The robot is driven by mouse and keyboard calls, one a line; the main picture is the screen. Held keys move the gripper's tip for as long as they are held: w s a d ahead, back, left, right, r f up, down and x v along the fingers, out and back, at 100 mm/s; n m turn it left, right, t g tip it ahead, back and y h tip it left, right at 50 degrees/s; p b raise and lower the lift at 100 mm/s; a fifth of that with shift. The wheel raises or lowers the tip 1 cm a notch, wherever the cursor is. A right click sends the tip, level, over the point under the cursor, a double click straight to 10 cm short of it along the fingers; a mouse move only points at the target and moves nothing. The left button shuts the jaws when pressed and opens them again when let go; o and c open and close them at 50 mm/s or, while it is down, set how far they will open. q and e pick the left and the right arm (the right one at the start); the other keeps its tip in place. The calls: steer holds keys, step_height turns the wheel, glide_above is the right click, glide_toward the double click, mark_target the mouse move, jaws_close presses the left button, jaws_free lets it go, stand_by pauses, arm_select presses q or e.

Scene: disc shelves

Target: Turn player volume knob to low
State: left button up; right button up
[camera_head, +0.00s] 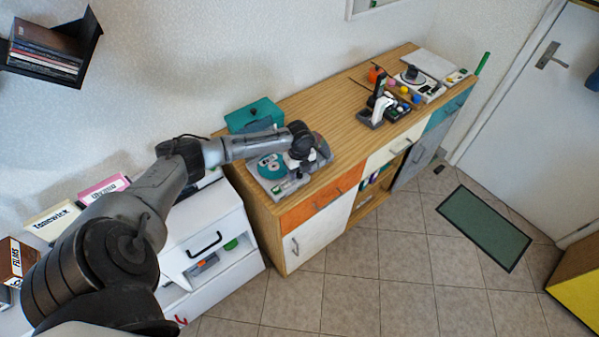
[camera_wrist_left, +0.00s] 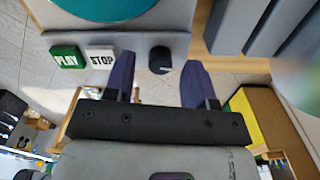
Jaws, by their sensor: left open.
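The player (camera_head: 262,184) sits on the left end of the wooden cabinet, with a teal disc (camera_head: 270,165) on top. In the left wrist view the player's black round volume knob (camera_wrist_left: 160,57) is on its front strip, right of the green PLAY button (camera_wrist_left: 67,57) and white STOP button (camera_wrist_left: 101,56). My left gripper (camera_wrist_left: 158,64) is open, its two dark fingers either side of the knob in the picture, with gaps showing. I cannot tell how deep the fingers reach. In the head view my wrist hides the fingers and knob. My right gripper is in neither view.
A teal box (camera_head: 254,115) stands behind the player. A scale-like device (camera_head: 384,107) and other items stand further right on the cabinet top (camera_head: 330,105). The wood between is mostly clear. A white drawer unit (camera_head: 218,225) stands left of the cabinet.

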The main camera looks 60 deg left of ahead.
arm_select(q)
steer(key=shift+f, duration=0.4)
steer(key=shift+c, duration=0.3)
